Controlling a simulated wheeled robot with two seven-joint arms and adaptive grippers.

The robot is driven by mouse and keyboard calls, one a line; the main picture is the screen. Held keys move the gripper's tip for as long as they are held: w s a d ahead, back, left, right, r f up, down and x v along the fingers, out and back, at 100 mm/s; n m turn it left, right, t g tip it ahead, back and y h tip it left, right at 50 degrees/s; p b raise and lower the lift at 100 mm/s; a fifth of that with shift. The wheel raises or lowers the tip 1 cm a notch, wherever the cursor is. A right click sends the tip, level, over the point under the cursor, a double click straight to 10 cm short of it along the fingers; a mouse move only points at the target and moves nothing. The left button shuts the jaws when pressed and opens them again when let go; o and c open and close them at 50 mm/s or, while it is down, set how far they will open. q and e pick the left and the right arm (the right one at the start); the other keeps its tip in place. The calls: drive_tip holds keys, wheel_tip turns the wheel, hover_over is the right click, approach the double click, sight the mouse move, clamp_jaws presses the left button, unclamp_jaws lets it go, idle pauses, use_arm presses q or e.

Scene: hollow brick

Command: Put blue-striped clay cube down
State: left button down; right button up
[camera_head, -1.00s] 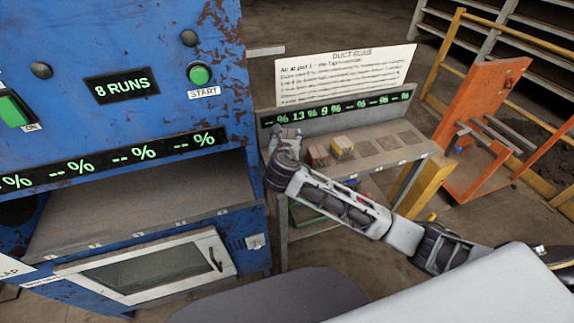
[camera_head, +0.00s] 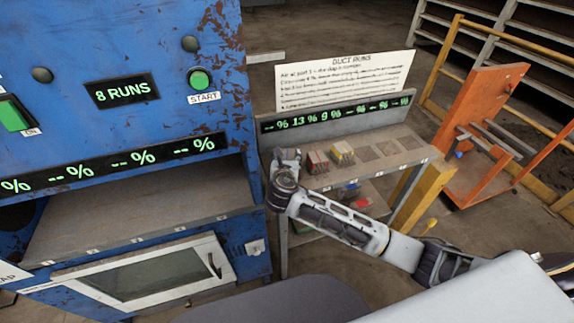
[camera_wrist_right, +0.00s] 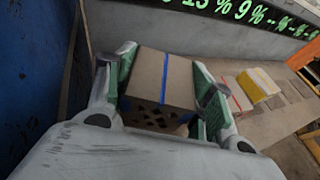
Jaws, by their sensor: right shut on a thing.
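The blue-striped clay cube (camera_wrist_right: 162,82) is a grey-brown block with holes in its near face and a blue line across its top. In the right wrist view it sits between the green-padded fingers of my right gripper (camera_wrist_right: 165,88), which is shut on it. In the head view my right gripper (camera_head: 287,160) is at the left end of the bench top (camera_head: 400,158), left of the other cubes, and hides the held cube. I cannot tell whether the cube touches the bench. My left gripper is not in view.
A red-striped cube (camera_head: 318,162) and a yellow-marked cube (camera_head: 342,153) stand on the bench just right of my gripper. Empty grey pads (camera_head: 386,149) lie further right. The blue machine (camera_head: 120,60) stands close on the left; the display panel (camera_head: 340,118) rises behind.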

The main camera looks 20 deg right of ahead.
wheel_tip(320, 180, down, 3)
drive_tip(key=shift+r, duration=0.1)
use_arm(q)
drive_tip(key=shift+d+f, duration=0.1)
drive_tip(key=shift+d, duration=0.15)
use_arm(e)
drive_tip(key=shift+f, duration=0.2)
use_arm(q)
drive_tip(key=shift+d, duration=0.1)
use_arm(e)
drive_tip(key=shift+f, duration=0.1)
drive_tip(key=o, duration=1)
drive_tip(key=shift+o, duration=0.2)
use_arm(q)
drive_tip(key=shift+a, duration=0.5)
